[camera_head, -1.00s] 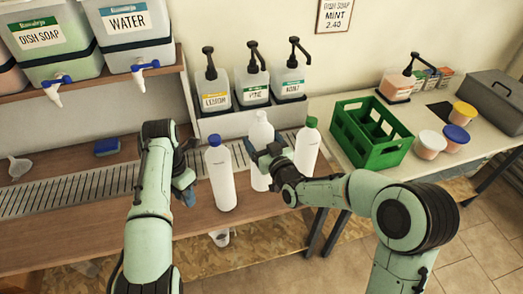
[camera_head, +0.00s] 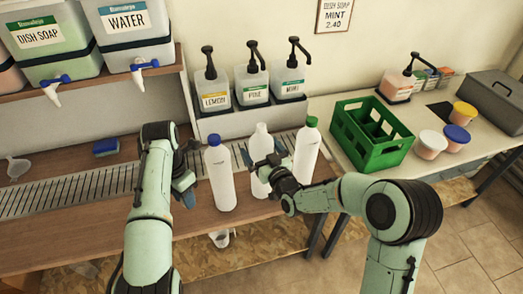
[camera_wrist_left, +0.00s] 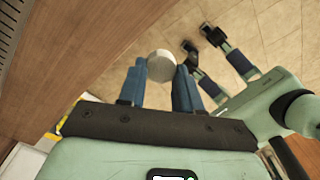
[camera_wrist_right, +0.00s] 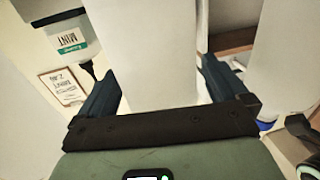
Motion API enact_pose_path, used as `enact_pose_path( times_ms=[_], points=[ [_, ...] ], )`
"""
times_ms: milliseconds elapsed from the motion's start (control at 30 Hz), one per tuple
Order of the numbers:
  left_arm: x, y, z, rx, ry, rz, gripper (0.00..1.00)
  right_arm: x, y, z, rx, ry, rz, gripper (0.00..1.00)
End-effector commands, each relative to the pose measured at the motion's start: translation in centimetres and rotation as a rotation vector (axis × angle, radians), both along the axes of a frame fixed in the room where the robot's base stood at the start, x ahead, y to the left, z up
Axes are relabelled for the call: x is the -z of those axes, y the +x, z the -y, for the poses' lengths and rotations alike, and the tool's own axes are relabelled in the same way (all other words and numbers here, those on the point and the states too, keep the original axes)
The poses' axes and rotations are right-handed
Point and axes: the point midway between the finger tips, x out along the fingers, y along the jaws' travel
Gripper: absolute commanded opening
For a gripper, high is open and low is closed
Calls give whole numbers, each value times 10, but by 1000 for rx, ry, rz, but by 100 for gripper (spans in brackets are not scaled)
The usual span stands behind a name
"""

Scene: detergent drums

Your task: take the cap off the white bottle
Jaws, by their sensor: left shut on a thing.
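The white bottle (camera_head: 260,178) stands upright between two other bottles, and its narrow neck shows bare at the top. My right gripper (camera_head: 264,153) has one finger on each side of it. In the right wrist view the bottle (camera_wrist_right: 155,50) fills the space between the fingers; whether they press on it I cannot tell. My left gripper (camera_head: 184,185) is left of the blue-capped bottle, away from the white one. In the left wrist view it is shut on a round white cap (camera_wrist_left: 161,66), held between its fingertips.
A blue-capped bottle (camera_head: 221,178) stands just left and a green-capped bottle (camera_head: 306,152) just right of the white one. Pump dispensers (camera_head: 255,82) stand behind. A green crate (camera_head: 370,133) is on the right table. A blue sponge (camera_head: 106,147) lies at left.

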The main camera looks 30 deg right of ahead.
Motion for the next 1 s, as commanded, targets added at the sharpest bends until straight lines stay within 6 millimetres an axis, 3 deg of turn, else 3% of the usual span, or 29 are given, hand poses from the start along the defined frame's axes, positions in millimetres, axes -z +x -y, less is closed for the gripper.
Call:
enact_pose_path(
  times_ms=[167,600,833,933,1000],
  points=[
    [-8,1,0,0,0,2,0,-5,0,0,0,0,-1,100],
    [12,-1,0,0,1,-4,0,-2,-89,-5,2,-2,-2,100],
    [15,-1,0,0,0,-4,0,-3,-116,-6,1,0,-1,100],
    [15,-1,0,0,0,-4,0,7,-119,-8,-1,13,-29,100],
    [15,-1,0,0,0,-4,0,28,-118,-10,-3,38,-83,100]
  ],
)
